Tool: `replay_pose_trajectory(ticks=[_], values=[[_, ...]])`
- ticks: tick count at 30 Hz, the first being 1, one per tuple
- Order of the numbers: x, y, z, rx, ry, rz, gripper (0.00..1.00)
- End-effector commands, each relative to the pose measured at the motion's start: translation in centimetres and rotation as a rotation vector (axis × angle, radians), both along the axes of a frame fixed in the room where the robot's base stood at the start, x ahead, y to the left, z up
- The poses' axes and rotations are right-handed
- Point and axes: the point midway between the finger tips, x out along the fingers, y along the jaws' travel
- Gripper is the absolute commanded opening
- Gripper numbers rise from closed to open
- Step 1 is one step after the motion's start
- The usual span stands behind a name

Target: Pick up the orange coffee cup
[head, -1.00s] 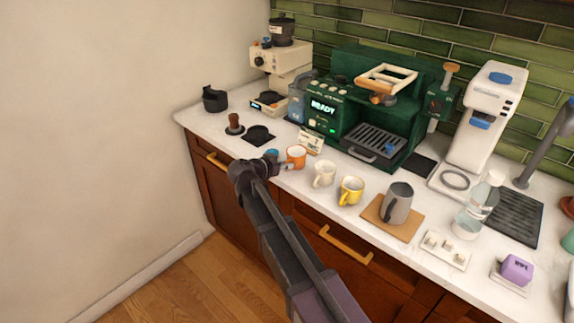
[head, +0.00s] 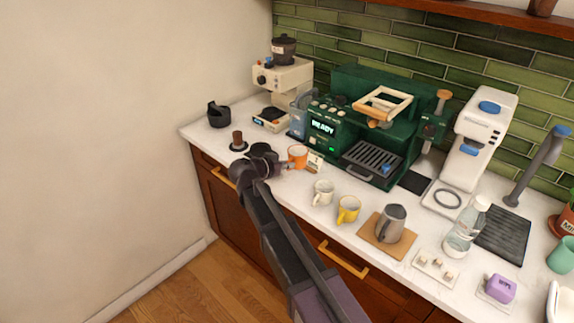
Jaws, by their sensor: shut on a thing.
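The orange coffee cup (head: 298,154) is upright at the counter's left part, in front of the green espresso machine. My gripper (head: 286,165) reaches it from the left front and is shut on its left side, where the handle would be. The fingers are small and dark here, and the exact grip is partly hidden. I cannot tell whether the cup's base touches the counter.
A white cup (head: 323,192), a yellow cup (head: 348,209) and a grey pitcher (head: 391,223) stand to the right along the counter's front. The green espresso machine (head: 338,150) is close behind, with a small card (head: 315,161) beside the cup. A tamper (head: 238,141) stands to the left.

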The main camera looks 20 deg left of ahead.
Motion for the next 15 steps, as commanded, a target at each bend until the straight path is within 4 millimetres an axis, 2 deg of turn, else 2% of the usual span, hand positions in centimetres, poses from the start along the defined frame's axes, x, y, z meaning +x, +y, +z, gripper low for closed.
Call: replay_pose_trajectory(ticks=[4,15], values=[[0.01,-0.01,1.02,0.0,-0.001,0.0,0.0],[0.0,-0.01,1.25,0.0,-0.001,0.0,0.0]])
